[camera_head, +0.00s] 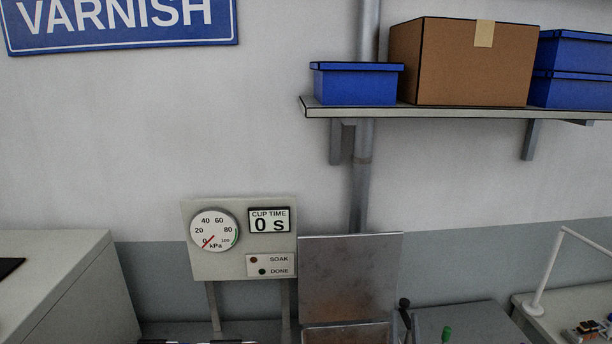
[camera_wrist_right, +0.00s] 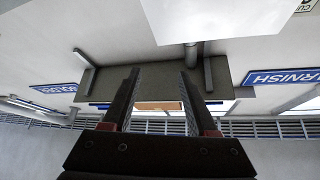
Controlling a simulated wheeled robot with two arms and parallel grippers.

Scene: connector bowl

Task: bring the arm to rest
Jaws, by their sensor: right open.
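My right gripper (camera_wrist_right: 158,74) shows in the right wrist view with its two dark fingers apart and nothing between them. Beyond the fingers is the underside of a wall shelf, seen upside down, with a strip of brown box between the fingers. In the head view I cannot make out either gripper clearly; a few small dark and pale bits show at the bottom edge. My left gripper is not in view. No bowl or connector can be made out.
A gauge panel (camera_head: 241,268) reads "CUP TIME 0 s", its needle near zero. A metal plate (camera_head: 350,275) stands beside it. The shelf (camera_head: 450,112) carries a cardboard box (camera_head: 455,65) and blue bins (camera_head: 357,85). A grey cabinet (camera_head: 70,290) stands left, a white lamp (camera_head: 550,270) right.

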